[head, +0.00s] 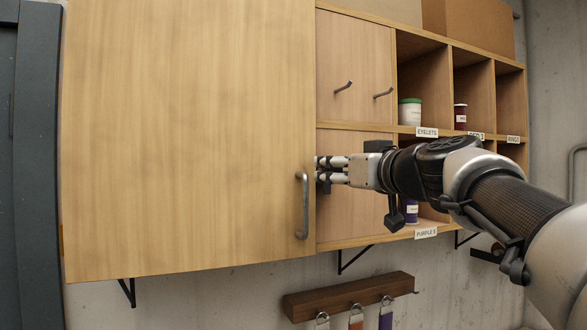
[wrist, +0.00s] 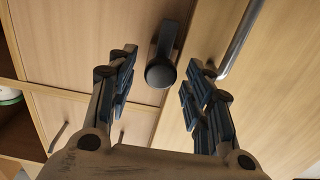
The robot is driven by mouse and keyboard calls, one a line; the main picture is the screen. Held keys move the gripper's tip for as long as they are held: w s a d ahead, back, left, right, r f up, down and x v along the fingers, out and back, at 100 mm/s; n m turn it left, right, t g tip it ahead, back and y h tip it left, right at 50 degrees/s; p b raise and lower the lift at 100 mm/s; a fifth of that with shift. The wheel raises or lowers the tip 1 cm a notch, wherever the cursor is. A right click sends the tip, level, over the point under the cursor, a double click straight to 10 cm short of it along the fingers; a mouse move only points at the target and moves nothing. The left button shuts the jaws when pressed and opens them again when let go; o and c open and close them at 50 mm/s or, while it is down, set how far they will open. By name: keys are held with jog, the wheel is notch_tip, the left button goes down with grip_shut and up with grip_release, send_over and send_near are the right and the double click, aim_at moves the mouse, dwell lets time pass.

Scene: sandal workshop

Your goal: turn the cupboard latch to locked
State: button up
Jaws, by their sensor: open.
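The cupboard latch (wrist: 163,55) is a dark lever with a rounded end, set close to the seam beside the large door. In the wrist view it lies between and just beyond my open fingers, clear of both as far as I can tell. My gripper (head: 320,172) points left at the right edge of the large wooden cupboard door (head: 185,130); it also shows in the wrist view (wrist: 160,75). It holds nothing.
The bar handle also shows close to the right finger in the wrist view (wrist: 240,40). Open shelves with a white jar (head: 410,112) and labels are to the right, partly behind my arm. A wooden rack (head: 345,297) with hanging tags is below.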

jog(key=shift+s, duration=0.1)
jog(key=shift+c, duration=0.4)
jog(key=c, duration=1)
jog(key=shift+o, duration=0.2)
jog(key=shift+m, duration=0.3)
jog(key=m+b, duration=0.1)
jog(key=m, duration=0.2)
jog(key=shift+d+m, duration=0.1)
jog(key=shift+m, duration=0.2)
jog(key=m, duration=0.9)
jog(key=shift+d+m+p, duration=0.1)
jog(key=shift+m+p, duration=0.2)
jog(key=shift+m, duration=0.1)
jog(key=shift+f+m+p, duration=0.1)
jog(key=shift+m+p, duration=0.3)
jog(key=shift+m, duration=1.5)
